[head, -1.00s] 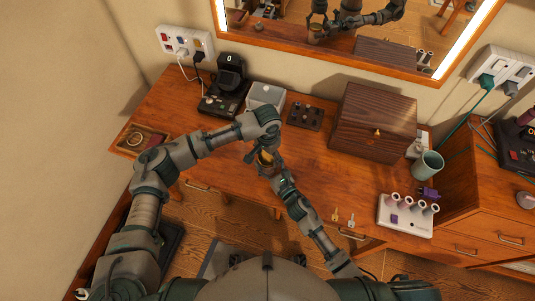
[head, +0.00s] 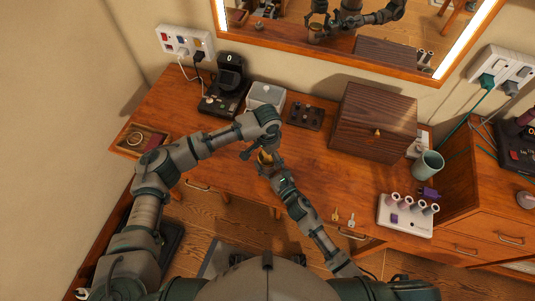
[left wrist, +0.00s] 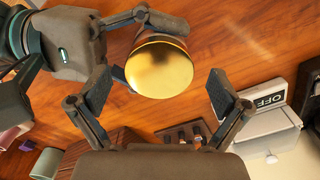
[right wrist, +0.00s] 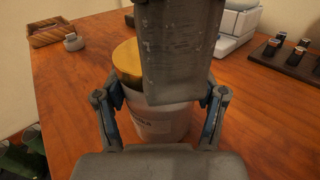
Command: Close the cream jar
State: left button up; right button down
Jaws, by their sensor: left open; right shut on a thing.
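The cream jar has a pale body with a printed label (right wrist: 160,122) and a gold lid (left wrist: 158,68). The lid sits on top of the jar; whether it is fully tight cannot be told. In the head view the jar (head: 266,158) is small, above the front of the desk and partly covered by my arms. My right gripper (right wrist: 161,112) is shut on the jar's body, one finger on each side. My left gripper (left wrist: 158,92) is open over the lid, its fingers spread apart and clear of it. Its grey body hides part of the jar in the right wrist view.
A mug (head: 428,165), a white holder (head: 405,216) and keys (head: 343,218) are at right. The desk's front middle is fairly clear.

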pick_arm(q)
notch_tip(320, 180, up, 12)
dwell(0.5)
jog(key=shift+w, duration=0.1)
pick_arm(e)
grip_release()
pick_arm(q)
jog(key=shift+f, duration=0.1)
pick_arm(e)
jog(key=v, duration=1.2)
jog(key=shift+f, duration=0.15)
